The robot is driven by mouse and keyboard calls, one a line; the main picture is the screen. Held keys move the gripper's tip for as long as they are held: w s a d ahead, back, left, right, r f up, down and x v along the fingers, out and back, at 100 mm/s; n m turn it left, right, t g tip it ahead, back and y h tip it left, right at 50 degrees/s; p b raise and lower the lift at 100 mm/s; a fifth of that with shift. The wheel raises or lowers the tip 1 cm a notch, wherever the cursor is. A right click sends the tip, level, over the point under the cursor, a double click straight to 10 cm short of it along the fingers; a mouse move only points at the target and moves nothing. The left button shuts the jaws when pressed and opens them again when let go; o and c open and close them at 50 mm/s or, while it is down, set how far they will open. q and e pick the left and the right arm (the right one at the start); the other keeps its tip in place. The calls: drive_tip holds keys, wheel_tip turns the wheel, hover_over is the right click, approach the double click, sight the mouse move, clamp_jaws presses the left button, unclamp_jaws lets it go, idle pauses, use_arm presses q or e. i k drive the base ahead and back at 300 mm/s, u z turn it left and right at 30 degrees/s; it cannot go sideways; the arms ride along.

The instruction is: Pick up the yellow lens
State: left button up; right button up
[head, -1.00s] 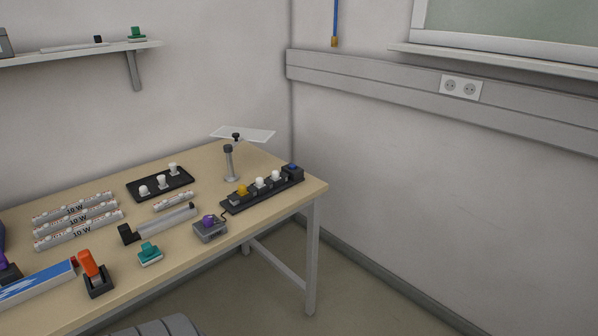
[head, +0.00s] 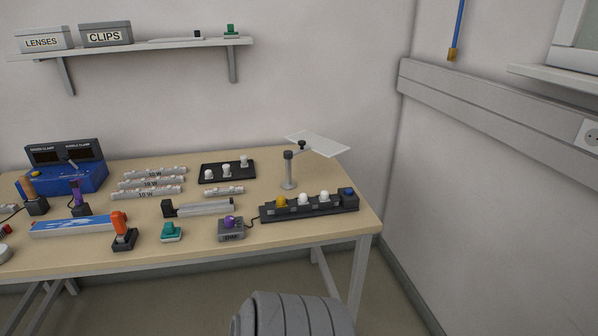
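A small yellow dome-shaped piece (head: 281,201), which looks like the yellow lens, sits at the left part of a long black strip (head: 330,208) near the table's right end. White pieces stand to its right on the same strip, and a dark box with a blue top is at the strip's right end. Neither of my grippers is in view, so nothing shows of what they hold.
The wooden table (head: 105,257) also holds a purple-knobbed box (head: 231,229), a teal clip (head: 171,232), an orange-handled piece (head: 121,231) and a lamp-like stand (head: 288,170). A grey ribbed shape (head: 295,315) is at the bottom; I cannot tell what it is.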

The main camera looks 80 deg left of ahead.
sight(280, 203)
drive_tip(key=u, duration=0.45)
drive_tip(key=i, duration=0.85)
drive_tip(key=u, duration=0.75)
